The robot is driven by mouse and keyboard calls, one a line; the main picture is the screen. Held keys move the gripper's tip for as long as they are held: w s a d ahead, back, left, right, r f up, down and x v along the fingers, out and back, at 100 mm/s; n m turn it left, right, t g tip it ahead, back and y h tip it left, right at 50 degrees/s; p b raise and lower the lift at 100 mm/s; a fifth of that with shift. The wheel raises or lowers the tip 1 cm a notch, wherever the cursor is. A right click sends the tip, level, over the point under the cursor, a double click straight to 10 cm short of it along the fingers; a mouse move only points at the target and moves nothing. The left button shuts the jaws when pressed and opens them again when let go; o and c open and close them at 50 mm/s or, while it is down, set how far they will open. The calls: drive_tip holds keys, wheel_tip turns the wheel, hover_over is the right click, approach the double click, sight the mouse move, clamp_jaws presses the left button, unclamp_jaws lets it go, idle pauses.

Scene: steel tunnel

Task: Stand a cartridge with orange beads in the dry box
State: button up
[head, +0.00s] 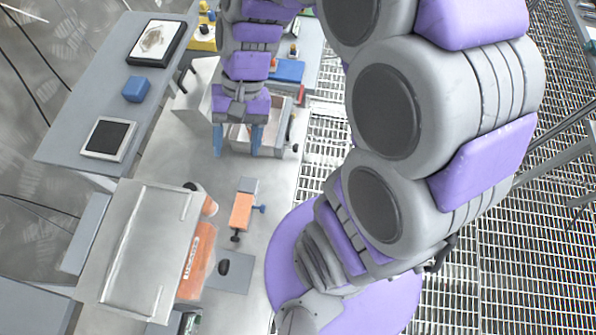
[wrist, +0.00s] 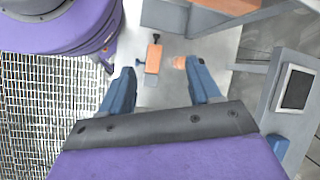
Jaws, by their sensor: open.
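My gripper (head: 237,140) is open, and nothing shows between its blue fingers. It hangs above the bench in front of a pale open-topped box (head: 278,142), whose inside it partly hides. In the wrist view my gripper (wrist: 160,76) is apart from everything. An orange case (head: 197,262) with a pale lid or panel (head: 150,245) stands at the lower left. I cannot tell which container is the dry box. A small orange cylinder (head: 209,206) stands by the case's far corner; it also shows in the wrist view (wrist: 179,62). No cartridge beads can be made out.
An orange-and-grey clamp-like tool (head: 242,211) lies on the bench. A dark knob-like object (head: 224,266) sits near the case. A grey side shelf (head: 110,95) holds a blue block (head: 137,89) and a dark-screened device (head: 108,139). Bare bench (head: 272,178) lies right of the tool.

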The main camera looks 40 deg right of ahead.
drive_tip(key=s+d+n+t+h, duration=0.1)
drive_tip(key=s+d+n+h, duration=0.3)
drive_tip(key=s, duration=0.9)
drive_tip(key=shift+d+r+n+h, duration=0.3)
drive_tip(key=shift+d+h, duration=0.2)
drive_tip(key=shift+d, duration=0.1)
